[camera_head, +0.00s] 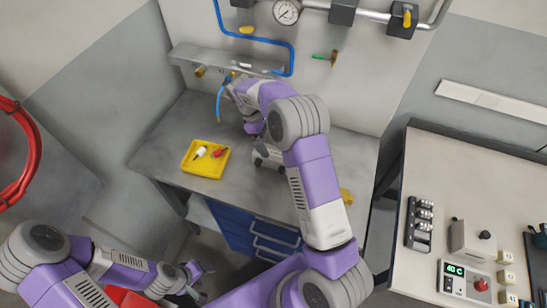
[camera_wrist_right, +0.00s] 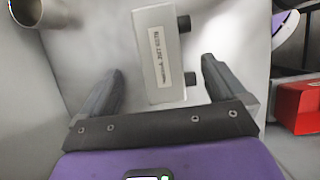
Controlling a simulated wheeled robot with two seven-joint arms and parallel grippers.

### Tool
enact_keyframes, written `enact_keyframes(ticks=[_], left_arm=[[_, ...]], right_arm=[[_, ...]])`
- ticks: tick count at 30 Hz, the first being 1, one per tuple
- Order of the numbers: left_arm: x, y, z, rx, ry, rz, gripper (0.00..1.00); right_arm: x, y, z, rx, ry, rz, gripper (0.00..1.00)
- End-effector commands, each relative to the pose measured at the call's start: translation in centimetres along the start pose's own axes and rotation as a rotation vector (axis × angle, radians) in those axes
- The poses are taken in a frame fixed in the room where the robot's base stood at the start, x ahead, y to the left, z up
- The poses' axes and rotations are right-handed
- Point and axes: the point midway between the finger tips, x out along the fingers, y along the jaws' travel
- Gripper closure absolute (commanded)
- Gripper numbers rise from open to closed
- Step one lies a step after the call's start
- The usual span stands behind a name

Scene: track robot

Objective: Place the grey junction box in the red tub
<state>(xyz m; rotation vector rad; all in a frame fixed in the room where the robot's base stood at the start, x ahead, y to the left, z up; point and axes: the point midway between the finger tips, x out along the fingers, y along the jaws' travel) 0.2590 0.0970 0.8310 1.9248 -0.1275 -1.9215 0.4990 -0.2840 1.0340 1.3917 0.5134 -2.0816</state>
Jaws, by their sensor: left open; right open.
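The grey junction box (camera_wrist_right: 160,58), a pale block with a label strip and two dark round fittings, lies ahead of my right gripper (camera_wrist_right: 160,90) in the right wrist view. My right gripper is open, with the box's near end between its fingertips in the picture; no contact is clear. In the head view the box (camera_head: 266,157) is partly hidden by my right gripper (camera_head: 254,130) over the workbench. A red piece, possibly the red tub (camera_head: 124,297), shows at the bottom left behind my left arm, mostly hidden. My left gripper (camera_head: 199,271) is open and empty.
A yellow tray (camera_head: 204,173) with small items sits on the grey workbench (camera_head: 160,145), left of the box. A shelf (camera_head: 225,60) and pipes are behind. Blue drawers (camera_head: 255,232) are below. A pale control table (camera_head: 440,180) stands at right. A red box-like thing (camera_wrist_right: 298,106) shows in the right wrist view.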

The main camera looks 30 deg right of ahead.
Motion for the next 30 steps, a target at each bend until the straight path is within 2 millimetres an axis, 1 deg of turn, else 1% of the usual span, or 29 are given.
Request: enact_keyframes(ticks=[1,4,11,14,18,21,24,30], left_arm=[[0.0,0.0,0.0,0.000,0.000,0.000,0.42],[0.1,0.0,0.0,0.000,0.000,0.000,0.42],[0.1,0.0,0.0,0.000,0.001,0.000,0.42],[0.0,0.0,0.0,0.000,0.001,0.000,0.42],[0.0,0.0,0.0,0.000,0.001,0.000,0.42],[0.0,0.0,0.0,0.000,0.001,0.000,0.42],[0.0,0.0,0.0,0.000,0.000,0.000,0.42],[0.0,0.0,0.0,0.000,0.000,0.000,0.42]], right_arm=[[1.1,0.0,-0.4,-0.001,-0.003,-0.002,0.02],[2.4,0.0,-1.0,0.000,-0.001,-0.001,0.02],[4.0,0.0,-0.9,0.001,-0.001,-0.002,0.02],[5.5,-0.1,-0.9,0.000,-0.003,-0.003,0.02],[7.9,-0.1,-0.9,0.000,-0.003,-0.003,0.02],[9.1,-0.1,-0.9,0.001,-0.001,-0.001,0.02],[9.6,0.0,-0.9,0.002,0.001,0.000,0.02],[9.7,0.0,-0.9,0.001,0.001,0.000,0.02]])
